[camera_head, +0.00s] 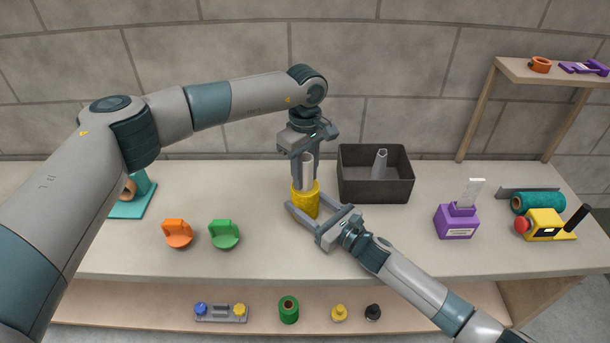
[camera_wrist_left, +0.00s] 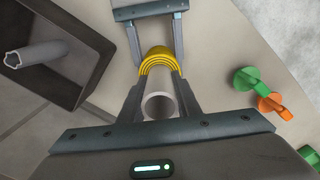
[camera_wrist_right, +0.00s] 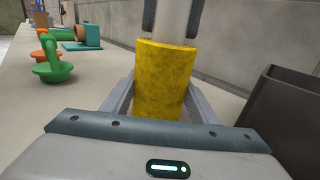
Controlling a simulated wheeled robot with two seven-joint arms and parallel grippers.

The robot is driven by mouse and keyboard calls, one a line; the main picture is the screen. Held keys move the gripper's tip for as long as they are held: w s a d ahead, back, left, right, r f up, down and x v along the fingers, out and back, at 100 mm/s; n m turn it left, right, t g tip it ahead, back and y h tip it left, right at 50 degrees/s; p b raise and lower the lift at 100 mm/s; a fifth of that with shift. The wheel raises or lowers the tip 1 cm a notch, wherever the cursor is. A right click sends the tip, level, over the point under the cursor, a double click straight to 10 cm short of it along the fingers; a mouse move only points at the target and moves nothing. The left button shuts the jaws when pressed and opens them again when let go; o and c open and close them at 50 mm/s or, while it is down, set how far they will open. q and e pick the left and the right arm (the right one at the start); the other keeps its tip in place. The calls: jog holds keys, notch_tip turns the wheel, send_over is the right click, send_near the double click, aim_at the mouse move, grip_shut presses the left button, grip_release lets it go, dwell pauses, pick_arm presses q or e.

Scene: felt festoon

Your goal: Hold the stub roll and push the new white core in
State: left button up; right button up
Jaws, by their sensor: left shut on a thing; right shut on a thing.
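The yellow felt stub roll (camera_head: 306,200) stands upright on the table, also seen in the right wrist view (camera_wrist_right: 160,82). My right gripper (camera_head: 308,213) is shut around its sides from the front right. The white core (camera_head: 307,168) is upright in my left gripper (camera_head: 304,178), which points down from above and is shut on it. The core also shows end-on in the left wrist view (camera_wrist_left: 160,105). Its lower end meets the top of the yellow roll (camera_wrist_left: 160,60), in line with it. How deep it sits inside is hidden by the roll and my fingers.
A dark bin (camera_head: 375,192) with a grey tube (camera_head: 380,163) in it stands close right of the roll. Orange (camera_head: 178,234) and green (camera_head: 224,235) knobbed pieces lie to the left. A purple stand (camera_head: 457,221) and a yellow tool (camera_head: 545,225) are at right.

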aim_at(305, 157)
pick_arm(q)
jog(key=shift+r, duration=1.6)
jog(key=shift+f, duration=2.05)
jog(key=shift+r, duration=0.2)
jog(key=shift+r, duration=1.85)
jog(key=shift+f, duration=1.95)
dwell(0.3)
